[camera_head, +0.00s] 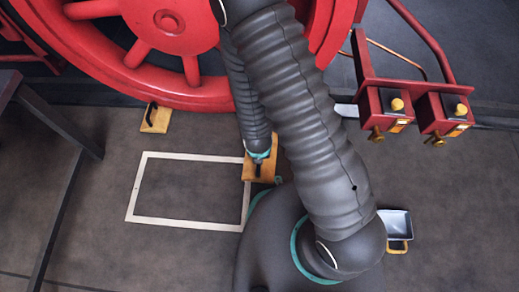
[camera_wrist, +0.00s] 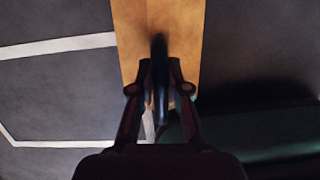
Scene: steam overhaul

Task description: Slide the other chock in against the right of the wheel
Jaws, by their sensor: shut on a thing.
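The red wheel (camera_head: 185,98) stands at the top of the head view. One tan chock (camera_head: 153,122) with a dark handle lies on the floor by the wheel's lower left. The other tan chock (camera_head: 249,172) is below and right of the wheel's bottom, partly covered by my arm. My gripper (camera_head: 259,157) is shut on this chock's dark handle. In the wrist view, my gripper (camera_wrist: 160,90) closes around the handle from both sides, and the chock's wooden top (camera_wrist: 183,35) reaches up past it. Whether this chock touches the floor or the wheel cannot be told.
A white outlined rectangle (camera_head: 133,188) is marked on the floor left of the held chock. A red bracket with brass valves (camera_head: 400,90) juts in at the right. A pale scoop-like tray (camera_head: 395,222) lies at lower right. A dark frame (camera_head: 60,125) stands at left.

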